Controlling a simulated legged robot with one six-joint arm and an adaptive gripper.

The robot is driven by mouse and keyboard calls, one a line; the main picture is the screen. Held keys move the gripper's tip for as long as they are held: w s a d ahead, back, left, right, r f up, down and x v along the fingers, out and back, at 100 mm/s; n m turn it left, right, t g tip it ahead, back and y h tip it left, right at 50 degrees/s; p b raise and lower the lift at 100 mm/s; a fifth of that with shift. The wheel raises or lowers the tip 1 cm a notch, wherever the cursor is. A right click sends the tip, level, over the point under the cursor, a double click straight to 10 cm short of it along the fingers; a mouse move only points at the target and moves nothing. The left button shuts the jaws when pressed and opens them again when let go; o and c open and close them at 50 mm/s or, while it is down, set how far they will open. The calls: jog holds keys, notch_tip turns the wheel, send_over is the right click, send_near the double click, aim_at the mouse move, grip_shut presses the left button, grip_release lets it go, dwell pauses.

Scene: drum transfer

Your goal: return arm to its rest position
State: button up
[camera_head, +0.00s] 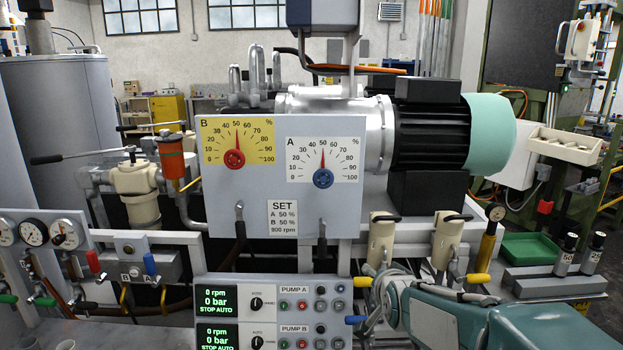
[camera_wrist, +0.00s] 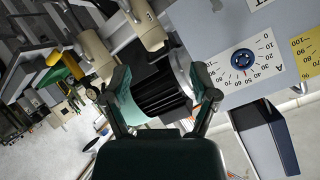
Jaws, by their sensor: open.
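My gripper (camera_wrist: 161,78) shows in the wrist view with its two dark green fingers spread apart. Nothing is between the fingers; behind the gap is the black finned motor (camera_wrist: 162,92) with its pale green end cover. In the head view my teal and grey arm (camera_head: 490,318) reaches in at the lower right, in front of the bench. I cannot make out the fingers there. The motor (camera_head: 430,135) stands behind and above the arm in that view.
The dial panel (camera_head: 275,215) stands left of my arm, above the pump control panel (camera_head: 270,315).

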jog(key=s+d+f+n+g, duration=0.1)
jog(key=s+n+g, duration=0.5)
jog(key=s, duration=2.3)
jog(key=shift+d+g, duration=0.3)
jog(key=shift+g, duration=0.2)
